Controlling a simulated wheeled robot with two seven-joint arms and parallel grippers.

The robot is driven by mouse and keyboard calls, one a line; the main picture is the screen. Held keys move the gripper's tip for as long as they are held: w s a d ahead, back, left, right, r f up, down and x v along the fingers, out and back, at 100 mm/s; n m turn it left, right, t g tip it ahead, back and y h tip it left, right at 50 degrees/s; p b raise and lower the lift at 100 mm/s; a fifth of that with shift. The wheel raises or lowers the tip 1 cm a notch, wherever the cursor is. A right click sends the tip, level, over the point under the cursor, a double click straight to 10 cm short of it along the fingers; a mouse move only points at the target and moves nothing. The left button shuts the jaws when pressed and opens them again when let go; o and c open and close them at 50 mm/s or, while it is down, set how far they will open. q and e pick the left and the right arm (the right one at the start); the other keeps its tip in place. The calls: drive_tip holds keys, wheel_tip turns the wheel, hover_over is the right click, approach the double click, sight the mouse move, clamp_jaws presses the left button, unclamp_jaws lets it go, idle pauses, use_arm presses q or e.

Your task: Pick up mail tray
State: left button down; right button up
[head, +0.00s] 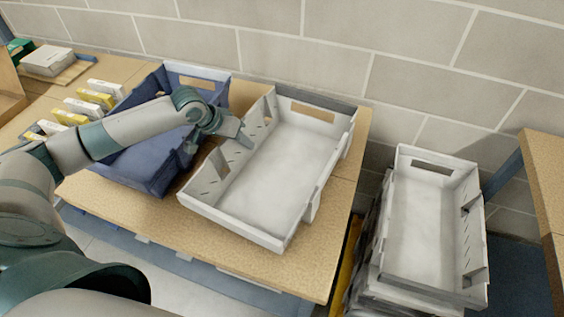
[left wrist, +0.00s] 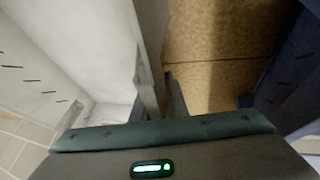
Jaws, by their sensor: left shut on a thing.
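A white-grey mail tray (head: 275,185) sits empty on the wooden table, right of a blue tray. My left gripper (head: 236,138) reaches over the blue tray to the white tray's left side wall. It is shut on that wall. In the left wrist view the tray wall (left wrist: 143,35) runs between the fingers (left wrist: 157,92), with the tray's inside to the left and bare wood to the right. In the head view the hand hides a part of the wall. My right gripper does not show.
The blue tray (head: 135,150) stands close on the left. Small white and yellow boxes (head: 95,98) line the table beyond it. A stack of similar grey trays (head: 430,220) stands right of the table (head: 270,263). A block wall (head: 330,45) closes the back.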

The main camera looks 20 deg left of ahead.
sight(245, 132)
use_arm(q)
drive_tip(key=shift+r, duration=0.15)
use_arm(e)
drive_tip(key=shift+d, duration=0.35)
use_arm(q)
drive_tip(key=shift+w+r, duration=0.1)
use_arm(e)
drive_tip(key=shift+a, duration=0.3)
